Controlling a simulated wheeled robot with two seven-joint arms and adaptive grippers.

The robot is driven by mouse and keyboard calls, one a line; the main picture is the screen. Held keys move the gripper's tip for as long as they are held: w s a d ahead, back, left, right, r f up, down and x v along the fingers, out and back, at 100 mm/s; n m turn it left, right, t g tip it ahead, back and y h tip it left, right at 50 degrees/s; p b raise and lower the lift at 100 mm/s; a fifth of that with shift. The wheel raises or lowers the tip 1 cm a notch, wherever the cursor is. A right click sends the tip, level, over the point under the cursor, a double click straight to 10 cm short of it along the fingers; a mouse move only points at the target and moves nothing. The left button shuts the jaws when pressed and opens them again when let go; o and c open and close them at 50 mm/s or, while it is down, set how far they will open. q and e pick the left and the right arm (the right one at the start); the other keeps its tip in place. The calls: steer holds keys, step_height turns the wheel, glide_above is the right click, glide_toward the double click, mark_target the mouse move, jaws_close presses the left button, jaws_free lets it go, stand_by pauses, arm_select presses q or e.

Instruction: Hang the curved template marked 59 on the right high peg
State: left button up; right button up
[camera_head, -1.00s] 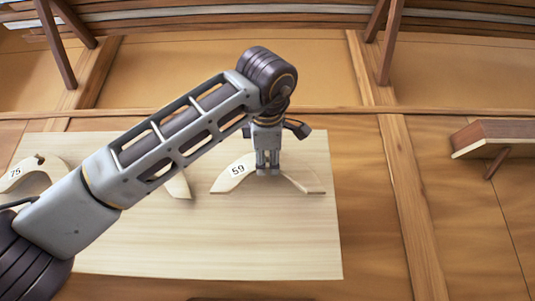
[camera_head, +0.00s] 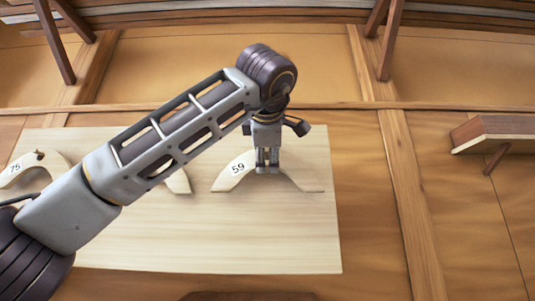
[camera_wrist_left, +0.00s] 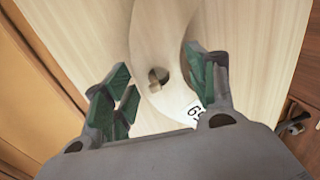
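The curved template marked 59 (camera_head: 236,171) lies on a pale board, an arch with its ends toward the bottom of the head view. My left gripper (camera_head: 267,168) is over the arch's top and hides part of it. In the left wrist view the pale template (camera_wrist_left: 155,45) runs between my left gripper's green-padded fingers (camera_wrist_left: 163,82), which stand apart on either side of it. A small brown block and dark hole show between the fingertips, clear of both. The right high peg cannot be identified. My right gripper is not in view.
The template marked 75 (camera_head: 52,164) lies at the board's left. Another pale piece (camera_head: 179,182) is partly behind my left arm. The pale board (camera_head: 250,240) has bare room below. A brown wooden block (camera_head: 492,130) with a peg-like rod (camera_head: 496,159) is at right. Wooden ribs and planks surround the board.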

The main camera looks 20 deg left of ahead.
arm_select(q)
steer(key=shift+o, duration=1.2)
steer(key=shift+s, duration=0.1)
steer(key=v, duration=1.2)
